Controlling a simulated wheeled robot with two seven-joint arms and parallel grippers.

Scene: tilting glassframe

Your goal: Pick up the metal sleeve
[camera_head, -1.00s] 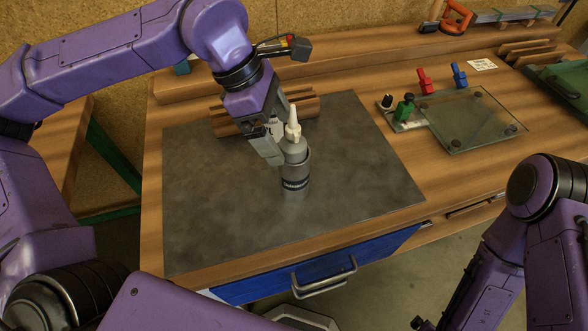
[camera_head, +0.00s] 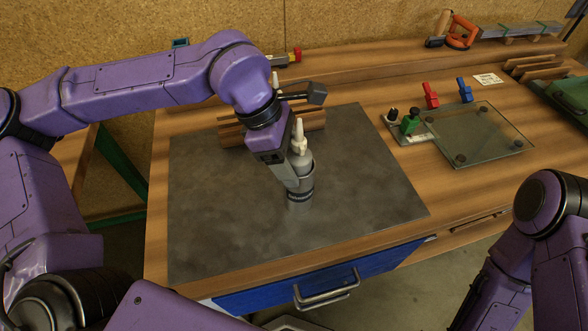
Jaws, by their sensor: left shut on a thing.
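The metal sleeve (camera_head: 300,196) is a grey cylinder with a dark band near its lower end, on the front middle of the dark grey mat. The fingers partly hide the sleeve's rim and the bottle's left side. I cannot tell whether the sleeve is raised off the mat. My right gripper is out of view; only my right arm shows at the lower right.
The mat (camera_head: 220,235) lies on a wooden bench with clear room around the sleeve. Slotted wooden blocks (camera_head: 313,121) stand behind it. To the right are a glass plate (camera_head: 470,135), a green clamp (camera_head: 409,125), a red clamp (camera_head: 431,95) and a blue clamp (camera_head: 464,89).

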